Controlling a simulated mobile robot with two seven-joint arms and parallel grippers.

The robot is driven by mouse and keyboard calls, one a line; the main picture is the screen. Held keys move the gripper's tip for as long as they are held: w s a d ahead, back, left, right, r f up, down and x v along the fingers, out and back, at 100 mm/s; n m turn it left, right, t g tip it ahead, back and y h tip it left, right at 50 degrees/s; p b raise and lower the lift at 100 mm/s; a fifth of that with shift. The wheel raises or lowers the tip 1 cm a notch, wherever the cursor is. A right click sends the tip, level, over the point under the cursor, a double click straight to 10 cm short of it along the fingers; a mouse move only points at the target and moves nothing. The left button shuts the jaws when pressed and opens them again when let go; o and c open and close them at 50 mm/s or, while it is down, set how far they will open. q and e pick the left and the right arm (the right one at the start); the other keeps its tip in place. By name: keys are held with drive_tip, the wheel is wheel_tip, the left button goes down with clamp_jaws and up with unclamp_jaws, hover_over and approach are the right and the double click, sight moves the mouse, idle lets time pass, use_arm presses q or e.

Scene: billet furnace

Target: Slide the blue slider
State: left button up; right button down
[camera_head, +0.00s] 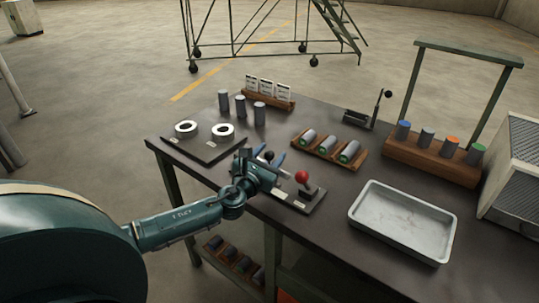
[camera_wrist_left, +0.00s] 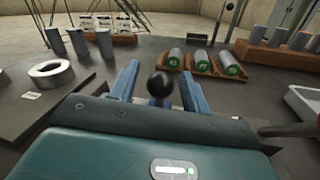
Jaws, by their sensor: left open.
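My left gripper (camera_head: 262,156) is open at the near edge of the dark workbench. Its two blue fingers point away from me, also in the left wrist view (camera_wrist_left: 160,74). A black ball knob (camera_wrist_left: 160,84) shows between the spread fingers, with visible gaps on both sides. The same black knob (camera_head: 269,155) is small in the head view. A red ball knob (camera_head: 302,177) stands on a dark control plate (camera_head: 309,201) just right of the gripper. I cannot make out a blue slider; the gripper hides part of the plate. My right gripper is not in view.
A wooden rack (camera_head: 325,154) with several grey cylinders lies beyond the gripper. A metal tray (camera_head: 402,257) is at right. A plate with two white rings (camera_head: 222,131) is at left. Upright cylinders (camera_head: 260,114) and a black-knobbed lever (camera_head: 378,108) stand farther back.

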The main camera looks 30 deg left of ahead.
use_arm(q)
drive_tip(key=shift+c, duration=0.4)
clamp_jaws()
